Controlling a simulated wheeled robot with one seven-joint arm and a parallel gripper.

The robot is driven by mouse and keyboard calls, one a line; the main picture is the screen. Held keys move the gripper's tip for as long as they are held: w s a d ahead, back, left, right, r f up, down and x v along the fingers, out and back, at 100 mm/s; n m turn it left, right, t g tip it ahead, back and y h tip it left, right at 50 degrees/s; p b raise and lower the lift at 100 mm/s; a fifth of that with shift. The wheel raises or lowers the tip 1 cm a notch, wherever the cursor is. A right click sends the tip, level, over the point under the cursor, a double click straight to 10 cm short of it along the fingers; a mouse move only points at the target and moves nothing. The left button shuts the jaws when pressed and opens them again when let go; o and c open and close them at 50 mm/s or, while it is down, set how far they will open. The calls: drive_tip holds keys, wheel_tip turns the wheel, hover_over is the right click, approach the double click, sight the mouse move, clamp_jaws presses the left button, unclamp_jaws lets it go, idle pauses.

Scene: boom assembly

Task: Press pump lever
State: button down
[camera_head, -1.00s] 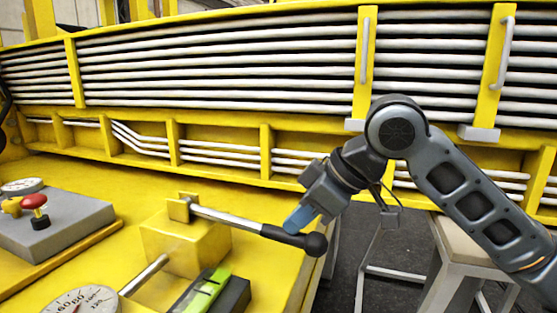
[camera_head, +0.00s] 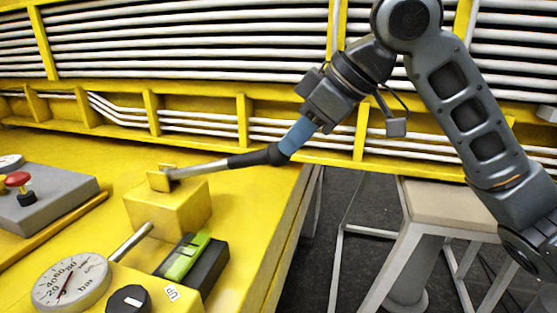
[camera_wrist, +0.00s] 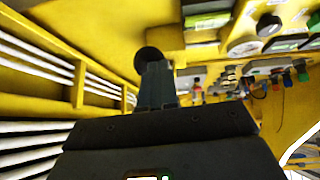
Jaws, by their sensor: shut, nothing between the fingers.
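The pump lever (camera_head: 213,166) is a grey rod with a black handle (camera_head: 250,158) ending in a round knob. It pivots on a yellow block (camera_head: 168,207) and slants slightly up to the right. My gripper (camera_head: 290,142) is shut and empty, its blue fingertips at the knob end. They overlap the knob in the head view; whether they touch it I cannot tell. In the wrist view the black knob (camera_wrist: 149,59) shows just beyond the fingertips (camera_wrist: 156,72), which partly cover it. The rod is hidden there.
A pressure gauge (camera_head: 70,281), a black dial (camera_head: 128,300) and a black box with a green top (camera_head: 190,262) stand near the block. A grey box with a red button (camera_head: 40,197) is at left. Behind run yellow frames with pipes; a stool (camera_head: 445,205) stands right.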

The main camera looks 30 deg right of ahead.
drive_tip(key=shift+v, duration=1.25)
drive_tip(key=c, duration=1.9)
unclamp_jaws()
drive_tip(key=shift+w+a, duration=0.1)
drive_tip(key=shift+a, duration=0.05)
